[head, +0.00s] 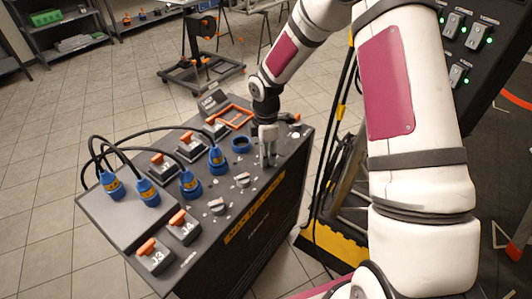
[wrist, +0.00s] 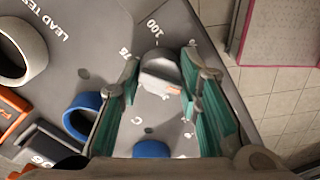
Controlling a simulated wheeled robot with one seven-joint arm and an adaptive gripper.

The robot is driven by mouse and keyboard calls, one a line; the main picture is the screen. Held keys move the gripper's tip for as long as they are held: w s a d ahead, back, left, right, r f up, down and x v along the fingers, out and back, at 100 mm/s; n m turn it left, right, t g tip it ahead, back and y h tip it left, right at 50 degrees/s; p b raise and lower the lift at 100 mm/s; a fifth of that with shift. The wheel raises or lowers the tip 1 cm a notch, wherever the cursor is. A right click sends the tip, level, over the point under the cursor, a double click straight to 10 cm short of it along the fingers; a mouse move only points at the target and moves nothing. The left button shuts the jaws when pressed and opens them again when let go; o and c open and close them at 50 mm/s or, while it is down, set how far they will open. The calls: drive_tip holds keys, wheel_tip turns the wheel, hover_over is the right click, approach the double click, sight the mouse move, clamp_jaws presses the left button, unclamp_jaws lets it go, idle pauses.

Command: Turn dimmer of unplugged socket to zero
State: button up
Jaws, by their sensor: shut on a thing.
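The console (head: 118,218) stands in front of me with blue sockets on its sloped top. The unplugged socket (head: 240,145) is an open blue ring beside my gripper; an open blue ring (wrist: 80,115) also shows at the left of the wrist view. My gripper (head: 268,155) is down at the console's right side. In the wrist view, its teal-padded fingers (wrist: 162,85) are on either side of a grey dimmer knob (wrist: 160,70), shut on it. Scale marks 75 and 100 show near the knob. The fingers hide the knob in the head view.
Blue plugs (head: 190,183) with looping black cables fill the left sockets. Two more grey knobs (head: 242,180) (head: 218,206) sit toward the front. Orange-topped switches (head: 153,256) and an orange frame (head: 236,116) are on the console. A switch panel (head: 462,40) stands at right.

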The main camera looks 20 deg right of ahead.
idle(0.4)
drive_tip(key=o, duration=1.1)
drive_tip(key=shift+o, duration=0.2)
wheel_tip(320, 180, up, 12)
